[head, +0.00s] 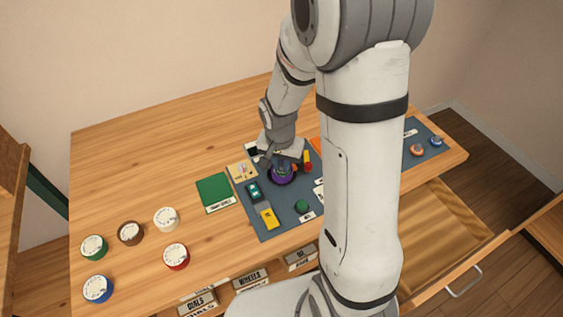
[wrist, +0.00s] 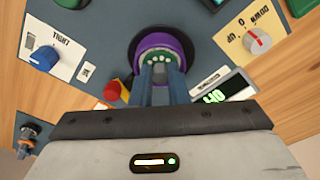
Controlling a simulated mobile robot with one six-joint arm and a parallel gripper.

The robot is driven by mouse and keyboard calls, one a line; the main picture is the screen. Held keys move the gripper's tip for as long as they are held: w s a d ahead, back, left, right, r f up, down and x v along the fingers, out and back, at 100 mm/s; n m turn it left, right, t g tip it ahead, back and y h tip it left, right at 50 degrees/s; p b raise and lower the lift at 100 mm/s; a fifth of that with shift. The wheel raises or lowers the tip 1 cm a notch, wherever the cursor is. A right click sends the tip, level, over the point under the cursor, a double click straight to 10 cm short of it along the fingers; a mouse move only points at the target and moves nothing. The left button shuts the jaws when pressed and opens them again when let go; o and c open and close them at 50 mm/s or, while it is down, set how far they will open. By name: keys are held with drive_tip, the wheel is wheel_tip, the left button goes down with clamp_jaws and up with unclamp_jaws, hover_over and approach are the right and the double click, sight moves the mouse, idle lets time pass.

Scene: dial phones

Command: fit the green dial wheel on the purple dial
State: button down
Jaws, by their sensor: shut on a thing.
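The purple dial (wrist: 163,42) stands on a black round base on the blue-grey mat; it also shows in the head view (head: 283,179) below my wrist. A green piece with pale spots, which looks like the green dial wheel (wrist: 158,57), lies within the purple rim in the wrist view. My gripper (wrist: 161,68) is shut on it, with its fingertips at the dial. The fingers hide part of the wheel, and I cannot tell whether it is fully seated.
A blue knob (wrist: 43,58), a red button (wrist: 115,91), a green-lit display (wrist: 223,94) and a red-marked knob (wrist: 257,40) surround the dial. Several white-faced discs, including a red one (head: 176,257), lie on the left table. An open drawer (head: 440,235) is at right.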

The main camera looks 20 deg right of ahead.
sight(280, 173)
drive_tip(key=c, duration=1.4)
unclamp_jaws()
drive_tip(key=shift+r+p, duration=0.3)
drive_tip(key=shift+p, duration=0.1)
wheel_tip(280, 173, up, 10)
drive_tip(key=s+r, duration=0.1)
drive_tip(key=s+r+n, duration=0.3)
drive_tip(key=s, duration=0.4)
drive_tip(key=s+r+n+t, duration=0.1)
drive_tip(key=s+r+n, duration=0.2)
drive_tip(key=s, duration=0.4)
drive_tip(key=shift+s+d+r+n+t+y, duration=0.15)
drive_tip(key=shift+s+r+n+t+y, duration=0.15)
drive_tip(key=shift+y, duration=0.1)
